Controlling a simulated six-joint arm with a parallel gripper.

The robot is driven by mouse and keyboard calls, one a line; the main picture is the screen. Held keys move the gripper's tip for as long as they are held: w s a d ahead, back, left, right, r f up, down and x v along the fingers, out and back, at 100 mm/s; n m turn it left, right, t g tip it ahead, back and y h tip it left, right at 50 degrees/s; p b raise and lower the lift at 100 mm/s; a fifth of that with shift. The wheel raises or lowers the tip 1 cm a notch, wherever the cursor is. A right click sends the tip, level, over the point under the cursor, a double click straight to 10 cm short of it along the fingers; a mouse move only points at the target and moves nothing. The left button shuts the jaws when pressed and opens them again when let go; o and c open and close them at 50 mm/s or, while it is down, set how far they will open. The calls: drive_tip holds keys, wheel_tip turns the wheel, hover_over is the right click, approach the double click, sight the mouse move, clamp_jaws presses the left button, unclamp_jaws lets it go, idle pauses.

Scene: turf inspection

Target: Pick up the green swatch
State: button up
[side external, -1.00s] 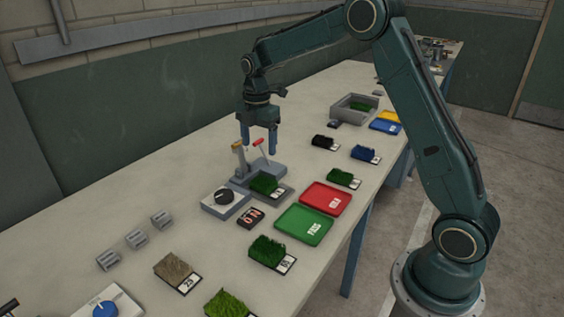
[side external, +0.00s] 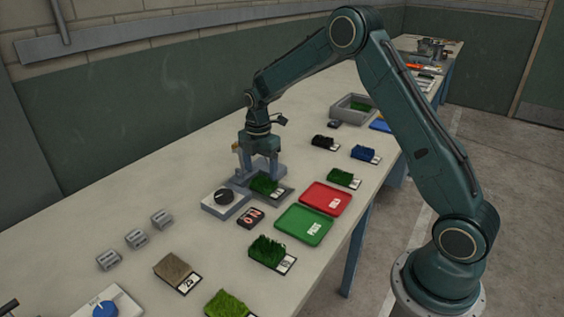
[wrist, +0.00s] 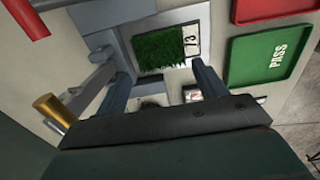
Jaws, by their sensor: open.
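A green swatch (side external: 265,186) with a label lies on a grey fixture (side external: 287,191). In the wrist view the green swatch (wrist: 160,47) carries a label reading 73. My gripper (side external: 262,174) is open and empty, low at the fixture. In the wrist view my gripper (wrist: 161,70) has its fingers spread to either side, toward the near edge of the swatch. Other green swatches lie on the bench: one at the front (side external: 268,251), a brighter one (side external: 228,304) and one beyond the red tray (side external: 342,177).
A green PASS tray (side external: 303,226) and a red tray (side external: 325,198) sit right of the fixture. A dial box (side external: 224,203) stands to its left. Tan (side external: 173,267), blue (side external: 363,152) and dark (side external: 323,141) swatches and a grey bin (side external: 354,108) are around.

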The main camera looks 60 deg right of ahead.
sight(261, 183)
drive_tip(key=shift+f, duration=2.2)
drive_tip(key=c, duration=0.7)
drive_tip(key=shift+r, duration=0.1)
wheel_tip(261, 183, up, 20)
drive_tip(key=shift+f, duration=0.1)
